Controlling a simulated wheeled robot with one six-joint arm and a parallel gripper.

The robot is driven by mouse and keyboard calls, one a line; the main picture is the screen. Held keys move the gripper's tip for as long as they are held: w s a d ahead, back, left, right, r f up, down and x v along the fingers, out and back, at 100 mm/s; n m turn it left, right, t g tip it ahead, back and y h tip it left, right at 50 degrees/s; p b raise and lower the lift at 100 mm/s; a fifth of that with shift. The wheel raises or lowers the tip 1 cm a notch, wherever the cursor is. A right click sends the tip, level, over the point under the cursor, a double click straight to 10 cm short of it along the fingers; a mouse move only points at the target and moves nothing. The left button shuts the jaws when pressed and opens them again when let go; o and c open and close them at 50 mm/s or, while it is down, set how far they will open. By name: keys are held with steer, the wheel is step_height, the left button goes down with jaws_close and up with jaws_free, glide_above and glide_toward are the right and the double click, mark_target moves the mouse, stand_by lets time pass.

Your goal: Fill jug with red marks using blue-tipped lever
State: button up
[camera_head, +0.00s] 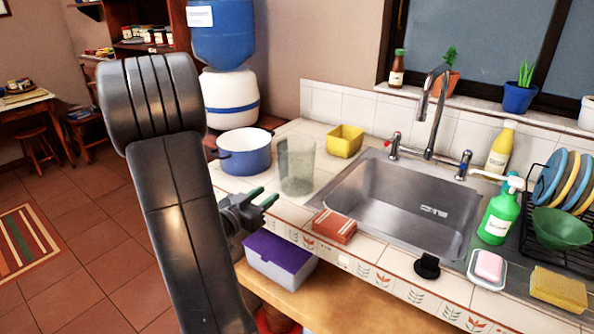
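A clear, see-through container (296,166) stands upright on the tiled counter left of the sink; I cannot make out red marks or a handle on it. The steel tap (433,115) stands behind the sink basin (395,205). Its blue-tipped lever (465,162) is on the right and its red-tipped lever (393,143) on the left. My gripper (264,197) is in front of the counter edge, just below and left of the clear container. Its two green-tipped fingers are apart with nothing visible between them. The basin looks empty.
A blue pot (245,155) stands left of the clear container, a yellow tub (345,141) behind it. A green soap bottle (498,215) and dish rack (560,240) are right. A purple-lidded box (278,257) sits below.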

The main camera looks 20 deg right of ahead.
mark_target(275, 185)
steer(key=shift+p+x, duration=0.3)
steer(key=shift+x, duration=3.05)
steer(key=shift+w+a+r, duration=0.1)
steer(key=shift+a+r, duration=0.05)
jaws_close()
